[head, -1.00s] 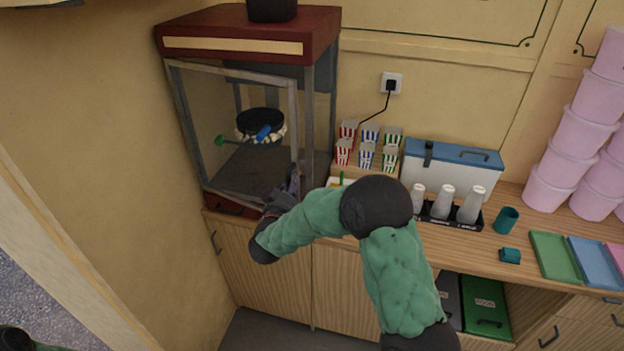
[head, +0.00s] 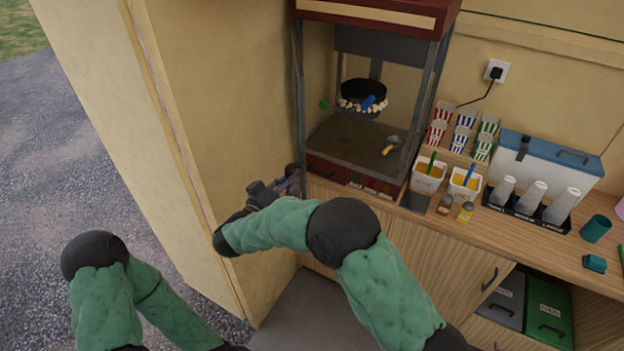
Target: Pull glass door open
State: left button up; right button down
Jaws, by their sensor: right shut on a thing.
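The popcorn machine (head: 345,28) with a dark red top and base stands on the counter against the left wall. Its glass door (head: 299,95) is swung wide to the left and shows nearly edge-on as a thin grey frame. My right gripper (head: 290,181) is shut on the door near its lower end, in front of the left wall; the exact grip is small and partly hidden. The machine's front opening is uncovered, with the black kettle (head: 363,91), popcorn and a scoop (head: 391,143) visible inside. My left arm shows at lower left, its gripper out of view.
Right of the machine are striped popcorn boxes (head: 461,139), two tubs (head: 428,172), small bottles (head: 465,212), a cup rack (head: 525,217) and a blue-lidded cooler (head: 545,160). The wall (head: 205,130) is close on the left. Cabinets lie below the counter.

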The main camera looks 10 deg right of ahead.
jog(key=w+a, duration=0.2)
jog(key=a, duration=0.5)
jog(key=shift+a, duration=0.2)
jog(key=shift+f, duration=0.1)
jog(key=c, duration=1.1)
grip_release()
jog(key=shift+v, duration=3.8)
